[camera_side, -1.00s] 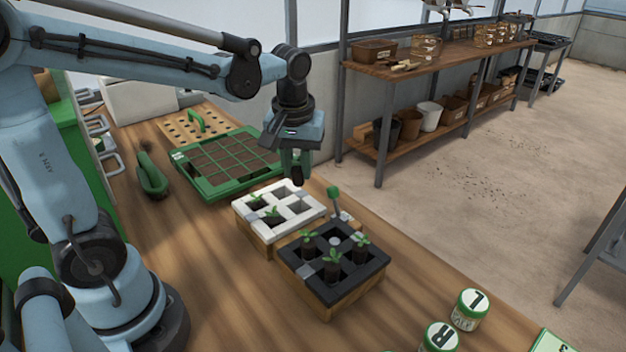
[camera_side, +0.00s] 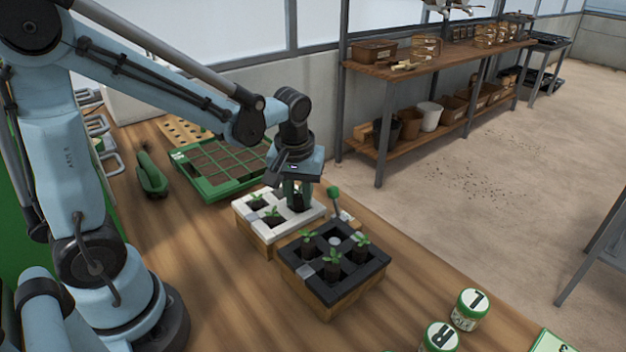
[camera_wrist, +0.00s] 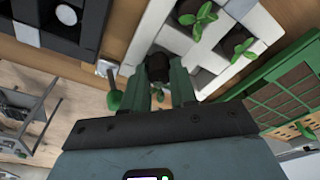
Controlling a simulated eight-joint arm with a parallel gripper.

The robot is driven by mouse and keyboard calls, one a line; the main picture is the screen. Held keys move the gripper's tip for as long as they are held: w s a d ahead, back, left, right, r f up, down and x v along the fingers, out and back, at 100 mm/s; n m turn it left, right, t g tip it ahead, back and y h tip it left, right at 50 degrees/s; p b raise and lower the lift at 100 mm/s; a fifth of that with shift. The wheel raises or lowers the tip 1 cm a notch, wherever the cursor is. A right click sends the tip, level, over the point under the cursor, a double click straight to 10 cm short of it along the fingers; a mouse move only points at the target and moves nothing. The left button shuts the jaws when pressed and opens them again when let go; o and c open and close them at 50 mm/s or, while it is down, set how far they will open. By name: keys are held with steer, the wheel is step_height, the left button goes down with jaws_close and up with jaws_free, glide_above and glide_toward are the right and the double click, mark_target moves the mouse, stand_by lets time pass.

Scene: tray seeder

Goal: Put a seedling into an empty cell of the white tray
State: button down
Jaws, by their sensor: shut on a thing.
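The white tray (camera_side: 288,227) sits on a wooden block, and two of its cells hold green seedlings (camera_side: 257,199) (camera_side: 272,216). My gripper (camera_side: 298,206) is over its right-hand part and hides the cell beneath. In the wrist view the fingers (camera_wrist: 168,88) are shut on a seedling with a dark soil plug (camera_wrist: 157,67). The plug is at a white tray cell; I cannot tell how deep it is. The black tray (camera_side: 301,272), in front, holds three seedlings (camera_side: 308,237) (camera_side: 334,257) (camera_side: 361,242).
A green gridded tray (camera_side: 215,187) lies behind the white tray. A green-knobbed tool (camera_side: 334,193) stands right of it. Two labelled jars (camera_side: 471,308) (camera_side: 440,337) are at the front right.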

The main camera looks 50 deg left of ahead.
steer(key=shift+f, duration=0.2)
steer(key=c, duration=0.8)
jaws_free()
steer(key=r, duration=0.4)
steer(key=s+r, duration=0.1)
steer(key=r, duration=0.3)
steer(key=d+r, duration=0.1)
steer(key=r, duration=0.3)
steer(key=shift+s+d, duration=0.1)
steer(key=shift+s, duration=0.1)
steer(key=s+f+m+t, duration=0.1)
steer(key=m+t, duration=0.1)
steer(key=s+d+f+m+t, duration=0.1)
steer(key=s+f+m+t, duration=0.1)
steer(key=m, duration=0.1)
steer(key=s+d+f+m+t+h, duration=0.1)
steer(key=f+m, duration=0.1)
steer(key=m, duration=0.1)
steer(key=shift+s+d+t, duration=0.25)
steer(key=shift+s+t, duration=0.05)
steer(key=shift+t, duration=0.1)
